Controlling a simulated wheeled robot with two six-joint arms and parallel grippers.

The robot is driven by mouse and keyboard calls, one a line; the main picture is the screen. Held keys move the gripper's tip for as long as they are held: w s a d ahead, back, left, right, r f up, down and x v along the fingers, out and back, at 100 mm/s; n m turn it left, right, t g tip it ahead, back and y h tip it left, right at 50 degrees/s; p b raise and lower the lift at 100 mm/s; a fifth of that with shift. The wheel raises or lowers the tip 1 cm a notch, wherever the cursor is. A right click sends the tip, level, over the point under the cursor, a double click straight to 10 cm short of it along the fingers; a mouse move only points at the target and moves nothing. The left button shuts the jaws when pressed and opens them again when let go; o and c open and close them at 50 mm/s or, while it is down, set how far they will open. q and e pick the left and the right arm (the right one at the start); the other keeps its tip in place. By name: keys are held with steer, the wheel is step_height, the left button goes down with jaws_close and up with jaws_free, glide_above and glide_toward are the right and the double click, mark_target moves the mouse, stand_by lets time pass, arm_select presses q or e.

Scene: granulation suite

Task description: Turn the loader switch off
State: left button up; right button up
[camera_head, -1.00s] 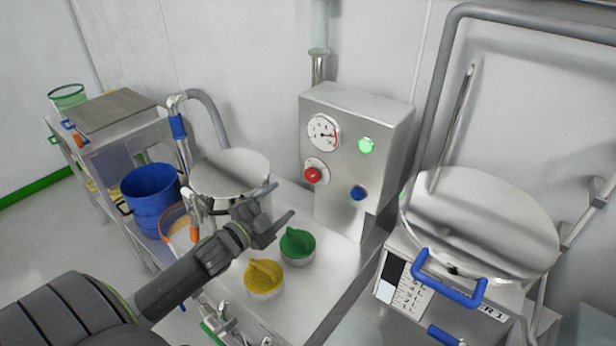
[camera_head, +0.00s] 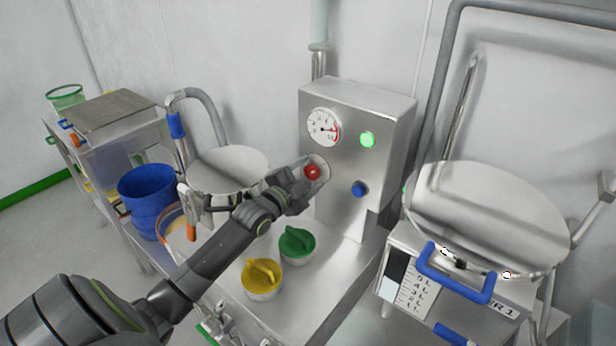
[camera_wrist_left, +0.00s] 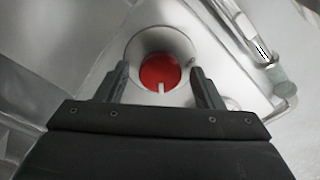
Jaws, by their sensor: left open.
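The red switch knob (camera_head: 312,171) sits on the front of the steel control box (camera_head: 350,200), below a round gauge (camera_head: 324,127). A green light (camera_head: 368,139) glows beside the gauge, and a blue button (camera_head: 359,189) is at the lower right. My left gripper (camera_head: 307,178) reaches the box front at the knob. In the left wrist view the red knob (camera_wrist_left: 160,72) with a pale mark lies between the two open fingers of my left gripper (camera_wrist_left: 160,88). Contact with the knob cannot be told. My right gripper is not in view.
A lidded vessel with blue handles (camera_head: 487,215) stands at the right. A blue bucket (camera_head: 150,200) is at the left.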

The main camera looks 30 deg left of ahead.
arm_select(q)
steer(key=c, duration=1)
steer(key=shift+o, duration=0.2)
steer(key=shift+n, duration=0.3)
steer(key=n+p, duration=0.1)
steer(key=n, duration=0.3)
steer(key=n+p, duration=0.1)
steer(key=n, duration=0.4)
steer(key=shift+p, duration=0.35)
steer(key=n+p, duration=0.1)
steer(key=n, duration=0.3)
steer(key=shift+a, duration=0.1)
steer(key=shift+n+p, duration=0.35)
steer(key=shift+n, duration=1.85)
